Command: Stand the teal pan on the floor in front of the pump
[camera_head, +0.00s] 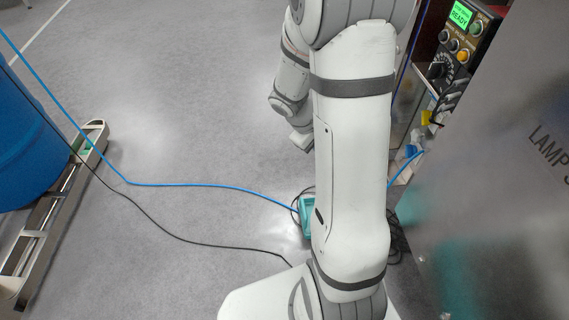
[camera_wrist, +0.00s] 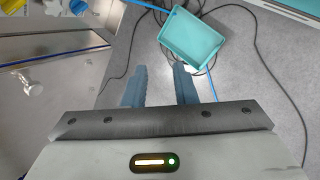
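The teal pan (camera_wrist: 194,38) is a shallow open tray. In the wrist view it lies at top centre, turned at an angle, with its hollow side showing, beyond my fingertips. My gripper (camera_wrist: 158,72) has its two blue-grey fingers apart, with only grey floor and cable between them. The pan looks apart from the fingers. In the head view a teal piece (camera_head: 306,218), apparently the same pan, shows at floor level beside my arm, which hides most of it. I cannot make out a pump with certainty in either view.
A blue cable (camera_head: 205,186) and a black cable (camera_head: 165,232) cross the floor. A metal cabinet (camera_head: 500,200) and control panel (camera_head: 460,45) are at right. Open floor (camera_head: 190,90) lies between.

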